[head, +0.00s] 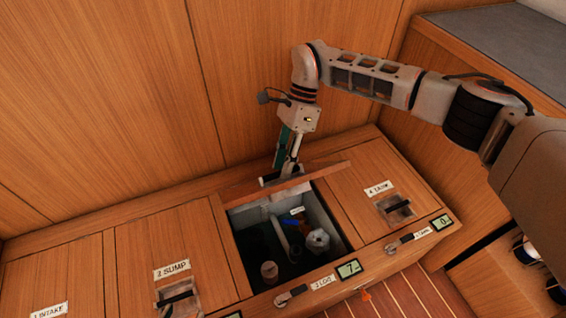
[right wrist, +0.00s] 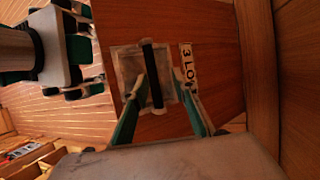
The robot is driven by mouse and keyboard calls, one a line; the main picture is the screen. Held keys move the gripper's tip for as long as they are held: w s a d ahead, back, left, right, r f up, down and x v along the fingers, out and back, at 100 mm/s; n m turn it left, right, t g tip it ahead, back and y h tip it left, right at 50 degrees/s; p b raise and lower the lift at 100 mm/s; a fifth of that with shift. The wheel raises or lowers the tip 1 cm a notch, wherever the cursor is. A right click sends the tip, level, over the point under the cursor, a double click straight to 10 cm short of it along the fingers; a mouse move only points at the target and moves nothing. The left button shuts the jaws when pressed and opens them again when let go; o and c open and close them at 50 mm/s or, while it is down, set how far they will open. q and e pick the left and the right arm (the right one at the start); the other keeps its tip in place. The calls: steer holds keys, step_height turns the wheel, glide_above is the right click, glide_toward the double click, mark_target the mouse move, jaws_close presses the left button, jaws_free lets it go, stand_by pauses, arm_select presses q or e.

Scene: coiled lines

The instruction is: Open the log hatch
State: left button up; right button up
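The log hatch lid (head: 325,172) is raised and seen nearly edge-on in the head view, with the compartment below uncovered. The right wrist view shows the lid's face with its "3 LO…" label (right wrist: 188,66) and a black bar handle (right wrist: 153,72) over a metal recess. My right gripper (head: 281,178) is at the far side of the raised lid. In the right wrist view its fingers (right wrist: 164,84) are spread, with the handle between them and a clear gap on the right. My left gripper (right wrist: 76,48) appears at the upper left there; its finger opening is unclear.
The open compartment (head: 240,232) holds a cup (head: 269,272), a pale fitting (head: 318,240) and a blue item. Hatches labelled SUMP (head: 140,255) and 4 (head: 365,185) flank it. A latch (head: 290,294) and display (head: 349,269) sit on the front edge. A wood wall stands behind.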

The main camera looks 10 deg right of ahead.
steer(key=shift+r, duration=0.1)
steer(key=shift+d+r, duration=0.1)
steer(key=shift+r, duration=0.05)
steer(key=v, duration=1.1)
steer(key=shift+w+r, duration=0.2)
steer(key=shift+r, duration=0.05)
steer(key=shift+d, duration=0.1)
